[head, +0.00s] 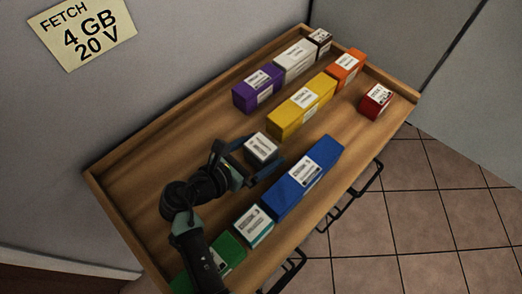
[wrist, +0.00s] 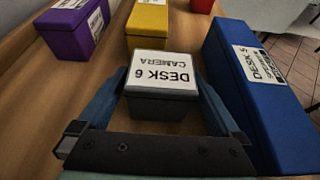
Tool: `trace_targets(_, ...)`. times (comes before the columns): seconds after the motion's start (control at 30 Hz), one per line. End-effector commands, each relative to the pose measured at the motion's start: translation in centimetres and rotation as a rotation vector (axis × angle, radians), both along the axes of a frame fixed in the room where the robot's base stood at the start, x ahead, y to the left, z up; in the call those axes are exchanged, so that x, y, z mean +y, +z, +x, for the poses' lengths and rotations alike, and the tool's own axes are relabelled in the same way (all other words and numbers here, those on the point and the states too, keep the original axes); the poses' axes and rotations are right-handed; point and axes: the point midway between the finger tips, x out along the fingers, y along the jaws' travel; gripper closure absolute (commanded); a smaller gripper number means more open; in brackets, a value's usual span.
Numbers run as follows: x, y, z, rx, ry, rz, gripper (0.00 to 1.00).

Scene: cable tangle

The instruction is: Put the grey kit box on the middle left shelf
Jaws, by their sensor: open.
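The grey kit box (head: 262,148) is a small dark grey block with a white label on top, standing on the wooden surface. In the wrist view the grey kit box (wrist: 162,104) shows the label "DESK 6 CAMERA", upside down. My gripper (head: 258,158) is open, with one finger on each side of the box. The wrist view shows my gripper (wrist: 160,92) with gaps between box and fingers, so it is not gripped. The middle left shelf is not in view.
A long blue box (head: 305,178) stands close to the right finger. Yellow (head: 300,106), purple (head: 258,90), white (head: 294,60), orange (head: 346,67), red (head: 376,100), teal (head: 253,228) and green (head: 228,252) boxes share the rimmed wooden top (head: 150,165). A note (head: 82,32) reads "FETCH 4 GB 20 V".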

Motion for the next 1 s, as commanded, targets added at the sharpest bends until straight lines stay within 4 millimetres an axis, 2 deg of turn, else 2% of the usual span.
trace_targets(0.17,0.0,0.0,0.0,0.0,0.0,0.001,0.0)
trace_targets(0.2,0.0,0.0,0.0,0.0,0.0,0.001,0.04)
trace_targets(0.6,0.0,0.0,0.0,0.001,-0.001,0.0,0.76)
trace_targets(0.7,0.0,0.0,0.0,-0.001,0.0,0.001,0.91)
trace_targets(0.87,0.0,0.1,0.0,-0.001,0.0,0.001,0.91)
trace_targets(1.0,0.0,1.6,0.0,-0.003,-0.002,0.002,0.91)
